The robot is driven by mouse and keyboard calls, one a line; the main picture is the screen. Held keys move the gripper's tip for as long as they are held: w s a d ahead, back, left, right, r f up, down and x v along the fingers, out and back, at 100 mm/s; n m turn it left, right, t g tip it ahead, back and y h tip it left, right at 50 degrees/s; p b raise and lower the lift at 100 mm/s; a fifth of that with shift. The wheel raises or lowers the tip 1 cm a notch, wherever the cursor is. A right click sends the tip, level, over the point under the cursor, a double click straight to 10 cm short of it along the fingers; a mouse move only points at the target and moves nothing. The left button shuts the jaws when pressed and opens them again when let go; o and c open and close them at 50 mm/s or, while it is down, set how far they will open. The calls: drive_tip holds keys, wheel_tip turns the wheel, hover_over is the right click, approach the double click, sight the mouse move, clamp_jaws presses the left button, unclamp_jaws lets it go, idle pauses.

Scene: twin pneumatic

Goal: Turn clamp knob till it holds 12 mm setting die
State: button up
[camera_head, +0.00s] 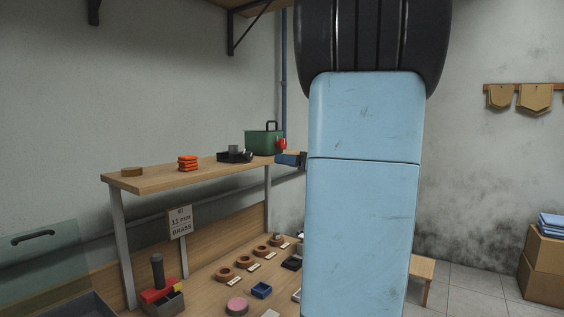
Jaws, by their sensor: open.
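A small red device (157,291) with an upright dark cylindrical handle sits on a grey box-shaped base at the front left of the bench; I cannot tell whether it is the clamp or whether the handle is its knob. Several brown ring-shaped pieces (243,262) stand in a slanting row on the bench with small white labels, too small to read. I cannot tell which is the 12 mm setting die.
A raised wooden shelf (150,183) carries a brown disc, orange stacked pieces (187,162), a black tray (235,156) and a green box (263,142). A transparent panel (40,258) stands at left.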

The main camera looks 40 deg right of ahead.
sight(251, 156)
drive_tip(key=shift+a+n, duration=0.1)
drive_tip(key=shift+n, duration=0.2)
drive_tip(key=shift+w+r+n, duration=0.1)
drive_tip(key=shift+n, duration=1.1)
drive_tip(key=x, duration=1.4)
drive_tip(key=shift+c, duration=0.3)
